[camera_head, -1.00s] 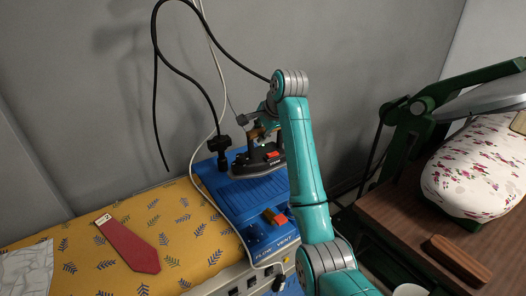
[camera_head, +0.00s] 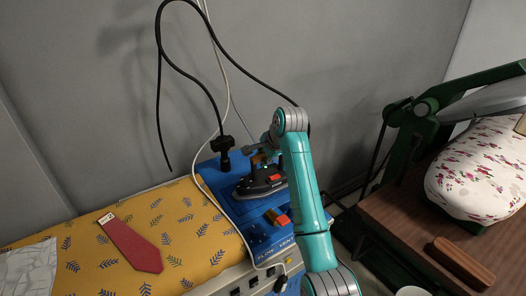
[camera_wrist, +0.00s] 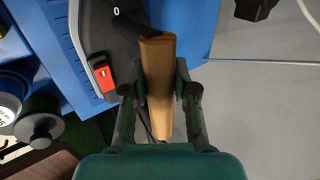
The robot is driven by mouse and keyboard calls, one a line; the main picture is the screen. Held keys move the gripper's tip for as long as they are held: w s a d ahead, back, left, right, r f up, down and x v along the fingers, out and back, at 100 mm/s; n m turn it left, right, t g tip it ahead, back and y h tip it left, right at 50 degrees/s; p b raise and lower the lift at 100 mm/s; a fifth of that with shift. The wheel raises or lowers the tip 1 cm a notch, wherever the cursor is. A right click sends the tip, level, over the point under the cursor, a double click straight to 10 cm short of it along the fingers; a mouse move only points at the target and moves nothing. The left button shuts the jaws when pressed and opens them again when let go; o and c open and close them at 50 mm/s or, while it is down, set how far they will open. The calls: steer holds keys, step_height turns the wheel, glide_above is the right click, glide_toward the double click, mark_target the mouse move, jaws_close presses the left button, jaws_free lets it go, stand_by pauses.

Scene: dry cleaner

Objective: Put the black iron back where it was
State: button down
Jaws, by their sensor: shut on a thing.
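The black iron (camera_head: 262,182) has a red switch and a wooden handle. It is over the blue board (camera_head: 207,173) at the end of the ironing table, and I cannot tell whether it touches the board. My gripper (camera_head: 262,158) is shut on the handle, partly hidden behind my arm in the head view. In the wrist view the fingers of my gripper (camera_wrist: 160,100) sit on both sides of the wooden handle. The dark body of the iron (camera_wrist: 112,35) lies to the left there, with its red switch showing.
A yellow patterned ironing cover (camera_head: 185,225) with a red tie (camera_head: 130,246) lies to the left. Orange and red controls (camera_head: 277,218) are on the board's front. A black cable (camera_head: 160,100) hangs behind. A brown table (camera_head: 400,220) with a green press stands at right.

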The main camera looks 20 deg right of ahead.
steer(key=shift+w+r, duration=0.1)
steer(key=shift+r, duration=0.2)
steer(key=c, duration=1.2)
jaws_free()
steer(key=shift+f, duration=0.3)
steer(key=shift+o, duration=1.4)
steer(key=shift+r, duration=0.15)
steer(key=v, duration=1.2)
